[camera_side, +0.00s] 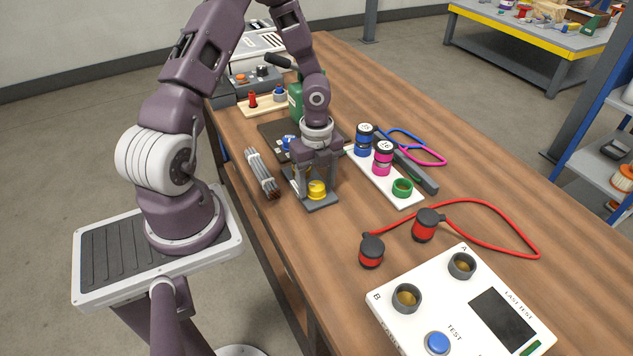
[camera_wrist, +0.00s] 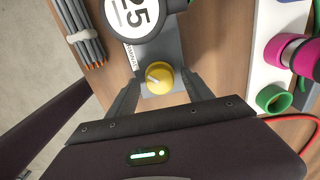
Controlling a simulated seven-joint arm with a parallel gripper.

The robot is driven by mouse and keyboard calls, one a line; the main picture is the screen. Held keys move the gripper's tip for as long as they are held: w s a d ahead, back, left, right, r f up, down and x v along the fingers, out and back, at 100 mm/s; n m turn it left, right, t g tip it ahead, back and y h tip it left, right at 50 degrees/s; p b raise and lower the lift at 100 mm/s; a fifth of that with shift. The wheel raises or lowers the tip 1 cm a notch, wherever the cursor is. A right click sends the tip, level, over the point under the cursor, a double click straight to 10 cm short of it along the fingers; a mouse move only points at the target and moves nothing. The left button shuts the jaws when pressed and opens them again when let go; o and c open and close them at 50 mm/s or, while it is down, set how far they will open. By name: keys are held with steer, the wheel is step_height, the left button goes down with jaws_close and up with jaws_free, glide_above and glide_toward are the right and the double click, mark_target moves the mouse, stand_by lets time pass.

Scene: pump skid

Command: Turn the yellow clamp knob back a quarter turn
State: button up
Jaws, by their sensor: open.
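The yellow clamp knob (camera_side: 317,189) sits on a grey base plate (camera_side: 322,203) at the near end of the pump skid. In the wrist view the knob (camera_wrist: 159,78) shows from above, with a pale pointer line across its top. My gripper (camera_side: 317,190) points down over the knob. In the wrist view its two fingers (camera_wrist: 160,92) stand apart, one on each side of the knob, with gaps between. The fingers are open and hold nothing.
A bundle of grey rods (camera_side: 262,172) lies left of the plate. A white rack (camera_side: 385,180) with blue, pink and green fittings stands to the right. A red cable with two plugs (camera_side: 425,225) and a white test box (camera_side: 460,310) lie nearer the front right.

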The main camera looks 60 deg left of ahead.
jaws_close()
steer(key=shift+n, duration=0.3)
steer(key=n, duration=0.3)
steer(key=shift+n, duration=0.3)
steer(key=n, duration=0.4)
steer(key=shift+n, duration=0.3)
steer(key=n, duration=0.4)
steer(key=shift+n, duration=2.5)
